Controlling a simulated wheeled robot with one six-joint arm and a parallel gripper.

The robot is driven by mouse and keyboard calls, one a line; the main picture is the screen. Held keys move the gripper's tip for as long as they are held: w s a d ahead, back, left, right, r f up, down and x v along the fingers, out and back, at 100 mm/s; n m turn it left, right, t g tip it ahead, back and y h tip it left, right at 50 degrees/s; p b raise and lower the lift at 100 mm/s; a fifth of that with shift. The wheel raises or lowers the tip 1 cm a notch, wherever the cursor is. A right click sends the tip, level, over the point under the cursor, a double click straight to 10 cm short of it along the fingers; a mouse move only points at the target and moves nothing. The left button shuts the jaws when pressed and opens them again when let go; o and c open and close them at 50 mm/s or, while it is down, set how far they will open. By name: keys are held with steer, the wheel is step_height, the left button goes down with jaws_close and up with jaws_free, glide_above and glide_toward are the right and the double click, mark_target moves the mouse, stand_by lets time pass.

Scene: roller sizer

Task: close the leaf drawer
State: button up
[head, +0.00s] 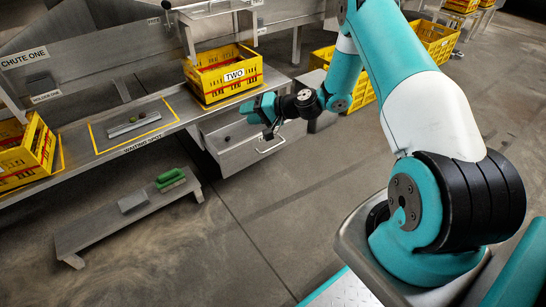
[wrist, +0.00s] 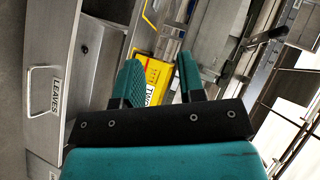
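The leaf drawer (head: 245,154) is a grey metal drawer under the bench, pulled open in the head view. Its front, with a LEAVES label and a pale bar handle, also shows at the left of the wrist view (wrist: 60,120). Small dark bits lie inside it. My gripper (head: 262,108) is above the drawer, near its front end, in the head view. In the wrist view its two teal fingers (wrist: 160,78) are apart with nothing between them. The handle (wrist: 42,92) is off to the left of the fingers and not held.
A yellow crate marked TWO (head: 225,74) stands on the bench above the drawer. A metal piece (head: 134,125) lies in a yellow-outlined area. A low stand (head: 110,221) holds a green-handled brush (head: 171,179) and a grey block. Floor before the drawer is clear.

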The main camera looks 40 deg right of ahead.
steer(key=s+d+f+m+t+h+b, duration=0.25)
steer(key=d+f+m, duration=0.4)
steer(key=f, duration=0.65)
steer(key=m+t+h+b, duration=0.2)
steer(key=m+h+b, duration=0.1)
steer(key=m+h, duration=0.25)
glide_toward(273, 147)
steer(key=shift+n, duration=0.4)
steer(key=b+x, duration=0.4)
steer(key=x, duration=0.1)
steer(key=b+x, duration=0.5)
steer(key=shift+w+d+f, duration=0.1)
steer(key=shift+f, duration=0.15)
steer(key=shift+c, duration=0.3)
jaws_close()
